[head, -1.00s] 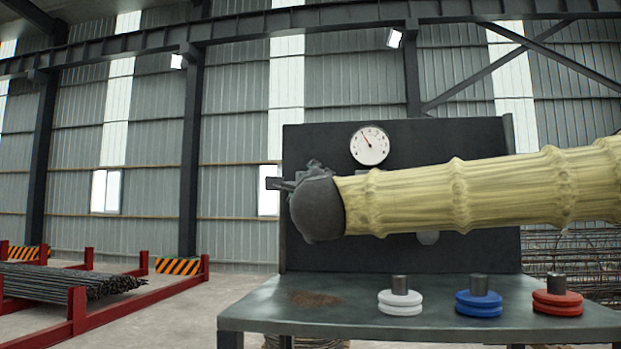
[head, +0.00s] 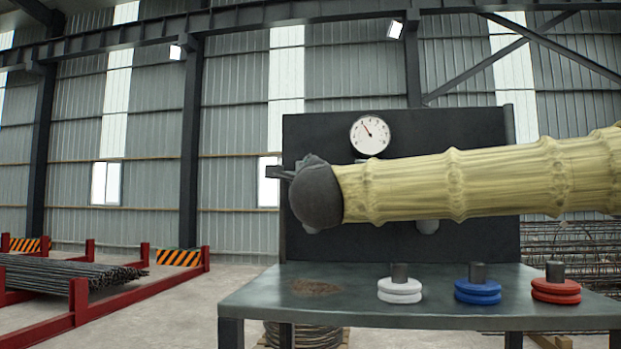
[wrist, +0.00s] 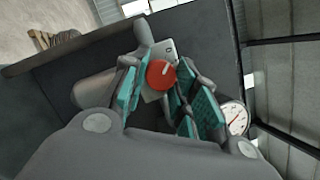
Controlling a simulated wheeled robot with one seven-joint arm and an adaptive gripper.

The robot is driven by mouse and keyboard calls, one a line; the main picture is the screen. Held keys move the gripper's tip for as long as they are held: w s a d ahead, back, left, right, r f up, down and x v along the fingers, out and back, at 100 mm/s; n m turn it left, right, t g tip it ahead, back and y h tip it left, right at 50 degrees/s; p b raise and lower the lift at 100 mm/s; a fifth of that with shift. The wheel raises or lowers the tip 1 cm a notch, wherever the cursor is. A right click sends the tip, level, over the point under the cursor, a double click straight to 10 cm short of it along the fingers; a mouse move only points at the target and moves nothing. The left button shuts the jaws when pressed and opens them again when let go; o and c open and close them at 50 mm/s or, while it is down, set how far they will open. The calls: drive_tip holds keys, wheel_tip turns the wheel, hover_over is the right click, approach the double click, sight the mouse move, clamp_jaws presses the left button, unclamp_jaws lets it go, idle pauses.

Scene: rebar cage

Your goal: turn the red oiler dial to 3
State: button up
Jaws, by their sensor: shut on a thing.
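The red oiler dial (wrist: 161,75) shows in the wrist view as a round red knob with a white pointer line, on a light plate (wrist: 153,97) against the dark panel. The pointer line slants to the upper right in that picture. My gripper (wrist: 158,82) has its teal-padded fingers on both sides of the dial and is shut on it. In the head view my dark wrist (head: 316,193) and yellow sleeved arm hide the dial.
A round white gauge (head: 370,135) with a red needle is on the dark panel (head: 480,240), above my arm. The bench (head: 350,310) carries a white (head: 400,290), a blue (head: 478,291) and a red (head: 556,290) spool-like weight. Red racks with rebar (head: 70,275) stand at left.

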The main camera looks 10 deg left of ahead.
drive_tip(key=shift+f+m+b, duration=0.3)
drive_tip(key=shift+m+b, duration=0.1)
drive_tip(key=shift+b, duration=0.4)
drive_tip(key=shift+a+r+m+t+h+b, duration=0.15)
drive_tip(key=shift+m+h+b, duration=1.5)
drive_tip(key=shift+m+b, duration=2.55)
drive_tip(key=shift+a+m+t+h+b, duration=0.15)
drive_tip(key=shift+m+h+b, duration=1.55)
drive_tip(key=shift+m+b, duration=2.45)
drive_tip(key=shift+a+r+m+h+b, duration=0.15)
drive_tip(key=shift+m+h+b, duration=1.5)
drive_tip(key=shift+m+b, duration=2.55)
drive_tip(key=shift+n+b, duration=0.85)
drive_tip(key=shift+b, duration=0.25)
drive_tip(key=o, duration=1)
